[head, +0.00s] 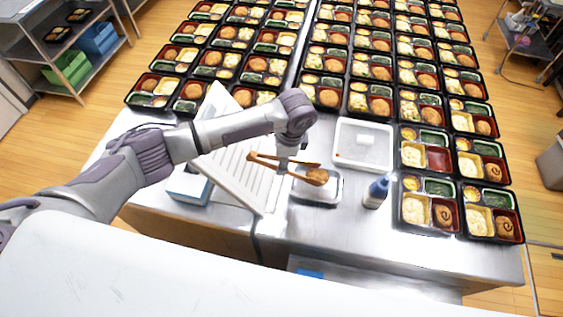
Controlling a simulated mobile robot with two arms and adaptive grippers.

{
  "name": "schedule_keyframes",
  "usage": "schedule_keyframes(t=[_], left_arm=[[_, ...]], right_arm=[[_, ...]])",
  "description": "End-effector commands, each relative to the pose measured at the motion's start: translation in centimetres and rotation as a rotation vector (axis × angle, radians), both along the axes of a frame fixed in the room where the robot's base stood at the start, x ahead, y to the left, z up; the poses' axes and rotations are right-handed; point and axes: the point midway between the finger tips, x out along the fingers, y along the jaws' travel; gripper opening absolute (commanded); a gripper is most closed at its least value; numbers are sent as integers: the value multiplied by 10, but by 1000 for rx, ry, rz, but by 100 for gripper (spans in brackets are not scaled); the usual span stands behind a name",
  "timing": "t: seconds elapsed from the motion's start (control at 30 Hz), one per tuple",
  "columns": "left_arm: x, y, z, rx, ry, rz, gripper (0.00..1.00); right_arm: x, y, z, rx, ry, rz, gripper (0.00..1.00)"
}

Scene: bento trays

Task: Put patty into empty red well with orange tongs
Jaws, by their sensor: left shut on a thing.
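My left gripper (284,166) is shut on the orange tongs (264,157), over the steel table. The tongs' tips point right, above a small metal tray (318,200). A brown patty (317,176) shows at the tips; I cannot tell whether it is clamped or lies in the tray. The empty red well (439,158) is in a black bento tray at the right, second column from the right edge. Neighbouring trays have brown patties in their red wells. My right gripper is not in view.
A white container (363,145) stands between the metal tray and the bento rows. A blue-capped bottle (376,192) stands right of the metal tray. A white ribbed board (228,150) slopes at the left. Bare table lies along the front edge.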

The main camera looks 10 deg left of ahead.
Motion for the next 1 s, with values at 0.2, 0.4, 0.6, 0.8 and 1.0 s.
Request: schedule_keyframes(t=[0.2, 0.4, 0.6, 0.8, 1.0], left_arm=[[1, 0, 23, -1, -2, 0, 0], [1, 0, 42, -1, -2, 0, 0], [1, 0, 51, 0, -1, 1, 0], [1, 0, 51, -1, -1, 1, 0], [1, 0, 66, -3, -4, 0, 0]], right_arm=[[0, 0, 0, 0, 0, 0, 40], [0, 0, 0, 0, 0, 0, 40], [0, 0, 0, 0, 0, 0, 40], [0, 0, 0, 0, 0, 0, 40], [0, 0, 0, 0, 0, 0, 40]])
